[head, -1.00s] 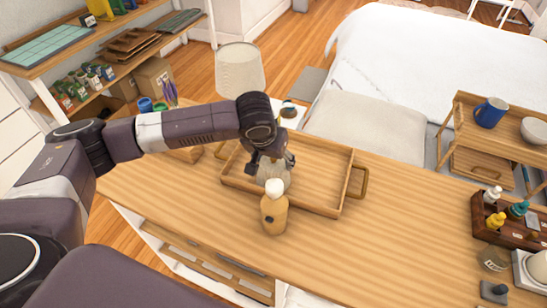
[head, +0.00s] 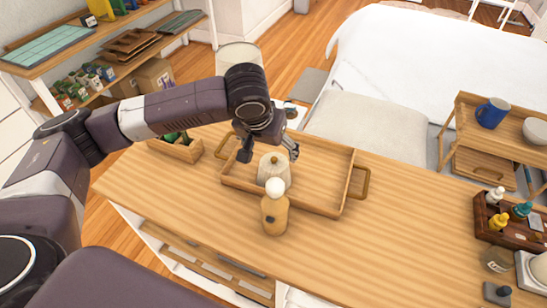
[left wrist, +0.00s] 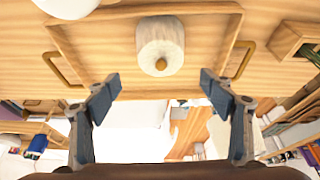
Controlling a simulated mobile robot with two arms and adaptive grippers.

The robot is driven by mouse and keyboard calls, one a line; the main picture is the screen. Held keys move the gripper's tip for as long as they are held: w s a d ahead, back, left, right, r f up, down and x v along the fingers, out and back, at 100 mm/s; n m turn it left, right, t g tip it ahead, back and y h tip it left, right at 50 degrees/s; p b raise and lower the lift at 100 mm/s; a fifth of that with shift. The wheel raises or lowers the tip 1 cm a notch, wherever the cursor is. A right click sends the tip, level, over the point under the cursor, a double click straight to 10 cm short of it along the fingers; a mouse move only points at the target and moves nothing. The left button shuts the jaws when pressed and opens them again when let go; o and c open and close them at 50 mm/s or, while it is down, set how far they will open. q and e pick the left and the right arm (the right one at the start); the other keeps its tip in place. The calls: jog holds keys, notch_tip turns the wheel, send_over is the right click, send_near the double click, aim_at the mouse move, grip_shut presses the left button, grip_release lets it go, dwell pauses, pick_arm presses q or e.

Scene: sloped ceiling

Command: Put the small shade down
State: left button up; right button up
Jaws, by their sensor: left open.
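The small shade (head: 273,174), a pale ribbed dome with a wooden knob, stands upright in the wooden tray (head: 316,208) on the counter. It also shows in the left wrist view (left wrist: 160,45), with the knob toward the camera. My left gripper (head: 268,154) is above and behind the shade, its fingers spread wide and empty. In the left wrist view the two fingertips (left wrist: 160,95) stand apart, clear of the shade. The bottle in front hides part of the shade's lower edge in the head view. My right gripper is not in view.
A tan bottle with a white cap (head: 275,207) stands just in front of the tray. A wooden box with green things (head: 178,149) is left of it. A dark caddy of bottles (head: 510,232) stands at the right. The counter between tray and caddy is clear.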

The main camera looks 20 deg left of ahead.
pick_arm(q)
jog(key=shift+v, duration=2.8)
jog(key=shift+f, duration=0.1)
